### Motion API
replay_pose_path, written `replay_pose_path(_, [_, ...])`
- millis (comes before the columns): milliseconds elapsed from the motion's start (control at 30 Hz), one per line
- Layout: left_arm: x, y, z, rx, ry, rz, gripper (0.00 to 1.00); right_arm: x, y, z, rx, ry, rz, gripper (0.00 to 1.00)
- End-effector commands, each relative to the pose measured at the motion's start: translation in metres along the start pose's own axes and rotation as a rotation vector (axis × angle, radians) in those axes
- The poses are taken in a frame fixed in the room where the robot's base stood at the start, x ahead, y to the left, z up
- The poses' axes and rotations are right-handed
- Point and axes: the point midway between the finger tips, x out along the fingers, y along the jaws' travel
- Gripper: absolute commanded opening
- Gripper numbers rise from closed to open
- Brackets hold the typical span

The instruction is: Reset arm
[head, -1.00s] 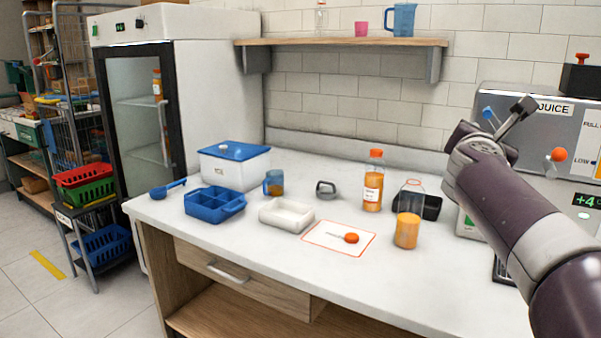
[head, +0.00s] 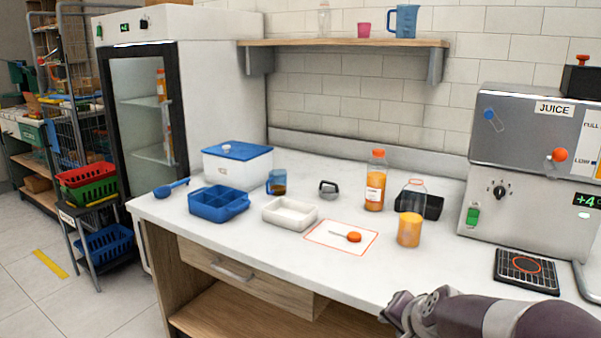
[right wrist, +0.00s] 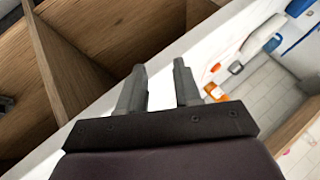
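My right arm comes in at the lower right of the head view, low in front of the counter's front edge. Its gripper lies at or beyond the bottom edge there, and its fingers cannot be made out. In the right wrist view my right gripper (right wrist: 160,85) is open, with a gap between its two grey fingers and nothing held. The white counter (head: 330,265) and its wooden shelves (right wrist: 85,60) lie beyond the fingers. The juice machine (head: 535,165) stands at the right of the head view, now unobstructed. My left gripper is not in view.
An orange-filled jar (head: 409,228), a juice bottle (head: 375,182), a white tray (head: 290,222), a blue divided tray (head: 218,212) and a blue-lidded box (head: 237,168) stand on the counter. A black drip grille (head: 526,270) lies before the machine. The counter's front right is clear.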

Motion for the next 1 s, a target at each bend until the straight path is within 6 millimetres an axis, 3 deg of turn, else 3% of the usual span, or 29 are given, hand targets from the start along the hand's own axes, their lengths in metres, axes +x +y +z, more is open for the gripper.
replay_pose_path(33, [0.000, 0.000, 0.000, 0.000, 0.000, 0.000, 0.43, 0.003, 0.023, 0.027, -0.132, -0.080, 0.060, 0.34])
replay_pose_path(100, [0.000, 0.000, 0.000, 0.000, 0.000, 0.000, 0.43, 0.002, 0.056, 0.063, -0.317, -0.199, 0.135, 0.34])
replay_pose_path(200, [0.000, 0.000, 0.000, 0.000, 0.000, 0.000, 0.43, -0.007, 0.101, 0.106, -0.529, -0.359, 0.218, 0.34])
replay_pose_path(367, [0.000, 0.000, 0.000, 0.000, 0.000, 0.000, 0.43, -0.032, 0.164, 0.165, -0.726, -0.579, 0.318, 0.34])
replay_pose_path(400, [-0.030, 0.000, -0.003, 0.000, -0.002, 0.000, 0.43, -0.053, 0.144, 0.150, -0.729, -0.576, 0.312, 0.34])
replay_pose_path(567, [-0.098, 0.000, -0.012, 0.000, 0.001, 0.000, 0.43, -0.101, 0.109, 0.119, -0.722, -0.571, 0.312, 0.34])
replay_pose_path(800, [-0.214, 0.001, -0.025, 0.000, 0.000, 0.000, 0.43, -0.187, 0.048, 0.066, -0.719, -0.569, 0.311, 0.34])
replay_pose_path(900, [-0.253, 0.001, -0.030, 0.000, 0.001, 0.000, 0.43, -0.215, 0.028, 0.049, -0.719, -0.569, 0.311, 0.34])
replay_pose_path(1000, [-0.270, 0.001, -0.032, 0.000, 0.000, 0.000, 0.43, -0.228, 0.019, 0.041, -0.718, -0.569, 0.311, 0.34])
